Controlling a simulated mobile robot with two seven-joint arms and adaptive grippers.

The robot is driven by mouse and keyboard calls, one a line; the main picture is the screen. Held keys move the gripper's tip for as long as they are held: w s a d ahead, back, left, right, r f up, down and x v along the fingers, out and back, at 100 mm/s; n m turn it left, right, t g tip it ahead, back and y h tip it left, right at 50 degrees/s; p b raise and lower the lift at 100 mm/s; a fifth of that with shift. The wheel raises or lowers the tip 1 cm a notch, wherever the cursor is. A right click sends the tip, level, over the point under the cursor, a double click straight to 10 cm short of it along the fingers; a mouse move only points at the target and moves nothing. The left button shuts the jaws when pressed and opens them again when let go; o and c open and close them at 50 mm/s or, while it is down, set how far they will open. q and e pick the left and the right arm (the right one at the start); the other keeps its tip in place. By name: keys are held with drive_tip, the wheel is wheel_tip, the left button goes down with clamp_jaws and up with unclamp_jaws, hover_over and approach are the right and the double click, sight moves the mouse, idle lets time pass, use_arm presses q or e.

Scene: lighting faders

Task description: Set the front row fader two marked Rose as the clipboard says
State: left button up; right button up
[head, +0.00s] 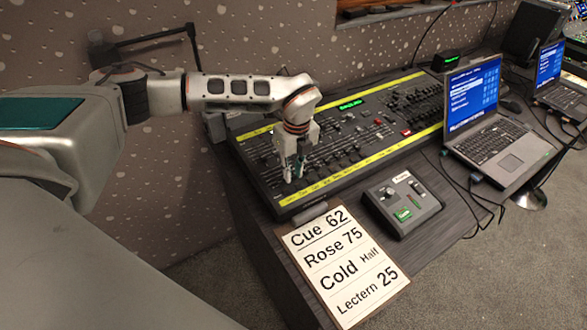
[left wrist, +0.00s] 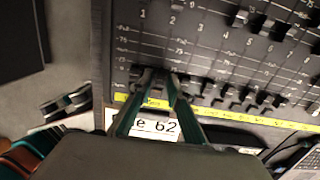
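The clipboard (head: 345,264) lies at the desk's front edge and reads Cue 62, Rose 75, Cold Half, Lectern 25. The lighting desk (head: 262,166) has a front row of faders above a yellow label strip (head: 370,161); the Rose lettering is too small to read. My left gripper (head: 294,178) points down at the left end of this row. In the left wrist view its fingertips (left wrist: 160,76) are a narrow gap apart, low in the columns numbered 1 and 2 (left wrist: 173,20). The fingers partly hide the fader caps there, so contact is unclear. My right gripper is out of view.
A small grey box (head: 402,204) with knobs stands right of the clipboard. An open laptop (head: 490,130) and loose cables lie further right. Other fader caps (left wrist: 248,97) stand close beside my fingers.

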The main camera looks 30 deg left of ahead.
use_arm(q)
clamp_jaws()
drive_tip(key=shift+a, duration=0.1)
drive_tip(key=shift+w+a, duration=0.45)
drive_tip(key=shift+a, duration=0.2)
drive_tip(key=shift+w+a+r, duration=0.1)
drive_tip(key=shift+w+a, duration=0.25)
drive_tip(key=shift+a, duration=0.25)
drive_tip(key=shift+w+a+r, duration=0.1)
drive_tip(key=shift+w+a, duration=0.25)
drive_tip(key=shift+a, duration=0.25)
unclamp_jaws()
